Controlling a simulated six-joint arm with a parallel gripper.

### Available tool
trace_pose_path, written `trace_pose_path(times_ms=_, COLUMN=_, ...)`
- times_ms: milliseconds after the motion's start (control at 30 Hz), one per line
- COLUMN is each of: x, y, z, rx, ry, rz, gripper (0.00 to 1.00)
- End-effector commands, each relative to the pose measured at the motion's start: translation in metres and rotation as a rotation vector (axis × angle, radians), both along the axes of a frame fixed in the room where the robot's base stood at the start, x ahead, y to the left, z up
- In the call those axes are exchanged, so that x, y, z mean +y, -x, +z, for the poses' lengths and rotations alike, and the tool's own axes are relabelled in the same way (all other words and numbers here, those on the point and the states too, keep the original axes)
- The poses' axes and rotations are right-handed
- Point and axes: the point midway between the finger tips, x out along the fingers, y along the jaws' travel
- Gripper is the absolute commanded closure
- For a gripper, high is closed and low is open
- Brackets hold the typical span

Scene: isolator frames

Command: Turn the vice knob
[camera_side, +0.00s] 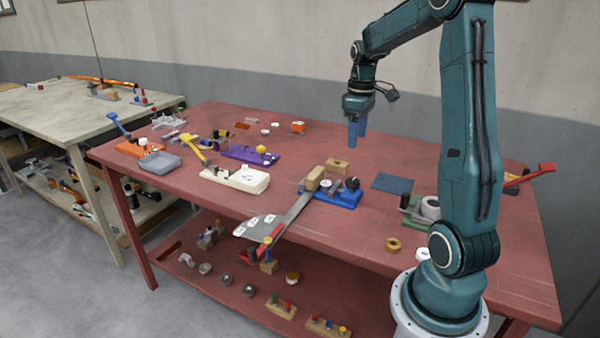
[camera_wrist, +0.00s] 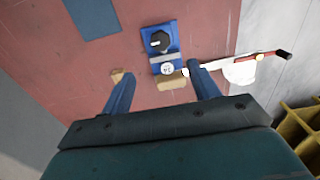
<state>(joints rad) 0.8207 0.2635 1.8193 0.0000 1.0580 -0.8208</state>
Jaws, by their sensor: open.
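The blue vice (camera_side: 343,198) sits on the red table, with a black round knob (camera_side: 352,184) on top of its right end. In the wrist view the blue vice (camera_wrist: 174,37) lies beyond my fingers, and its black knob (camera_wrist: 159,40) with a pale pointer mark shows clearly. A wooden block (camera_side: 314,177) is at the vice's left end; it also shows in the wrist view (camera_wrist: 172,83). My gripper (camera_side: 357,146) points down, open and empty, above and apart from the vice. In the wrist view my gripper (camera_wrist: 158,70) has its fingers spread wide.
A small wooden block (camera_side: 338,165) lies behind the vice. A blue flat mat (camera_side: 390,183) lies to its right. A long metal piece (camera_side: 285,215) reaches from the vice past the table's front edge. A white-based fixture (camera_side: 240,180) and a purple one (camera_side: 250,155) stand left.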

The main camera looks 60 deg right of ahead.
Motion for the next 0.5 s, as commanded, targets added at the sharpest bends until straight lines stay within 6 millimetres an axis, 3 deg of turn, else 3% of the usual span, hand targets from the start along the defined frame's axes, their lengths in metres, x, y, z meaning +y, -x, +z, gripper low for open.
trace_pose_path(times_ms=267, x=0.001, y=0.0, z=-0.029, rx=0.003, ry=-0.004, rz=0.0, gripper=0.39)
trace_pose_path(times_ms=500, x=0.001, y=0.0, z=-0.065, rx=0.004, ry=-0.004, rz=0.0, gripper=0.39)
